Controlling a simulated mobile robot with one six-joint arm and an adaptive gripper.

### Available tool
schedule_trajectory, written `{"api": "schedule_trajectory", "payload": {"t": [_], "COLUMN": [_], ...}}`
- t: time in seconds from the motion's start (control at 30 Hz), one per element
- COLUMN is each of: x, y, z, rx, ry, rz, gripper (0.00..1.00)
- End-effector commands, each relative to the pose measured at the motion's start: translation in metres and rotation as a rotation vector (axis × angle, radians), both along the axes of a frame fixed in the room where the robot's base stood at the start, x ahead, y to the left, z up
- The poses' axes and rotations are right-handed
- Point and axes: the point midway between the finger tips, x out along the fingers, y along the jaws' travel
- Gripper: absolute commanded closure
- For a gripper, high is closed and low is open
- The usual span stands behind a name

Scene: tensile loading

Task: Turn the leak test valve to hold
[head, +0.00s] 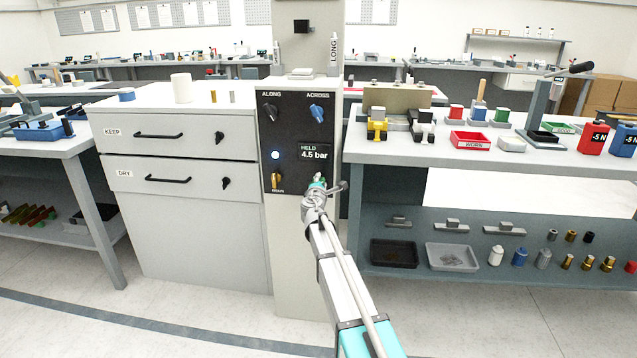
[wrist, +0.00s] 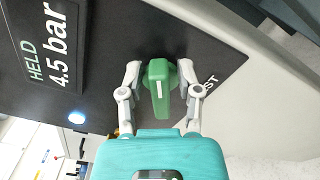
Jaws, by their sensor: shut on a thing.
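The leak test valve is a green knob (wrist: 158,92) with a white line, on the dark control panel (head: 289,112). In the wrist view the line runs nearly up and down the picture. My gripper (wrist: 160,73) has a grey finger on each side of the knob and is shut on it. In the head view my gripper (head: 317,187) is at the panel's lower right and hides most of the knob. The display (head: 315,152) reads HELD 4.5 bar. The label beside the knob is partly hidden, with "ST" showing.
A blue light (head: 275,155) is lit, above an orange knob (head: 277,181). A drawer cabinet (head: 185,230) stands left; a workbench (head: 450,151) with blocks and clamps stands right.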

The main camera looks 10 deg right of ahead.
Motion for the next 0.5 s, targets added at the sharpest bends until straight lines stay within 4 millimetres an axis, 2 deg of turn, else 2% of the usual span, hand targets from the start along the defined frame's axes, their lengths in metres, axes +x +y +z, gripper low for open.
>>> {"api": "schedule_trajectory", "payload": {"t": [0.3,0.5], "x": [0.0015,0.0018], "y": [0.0025,0.0022], "z": [-0.0047,-0.0063], "rx": [0.273,0.394], "ry": [-0.087,-0.126], "rz": [0.01,0.01], "gripper": [1.0,1.0]}}
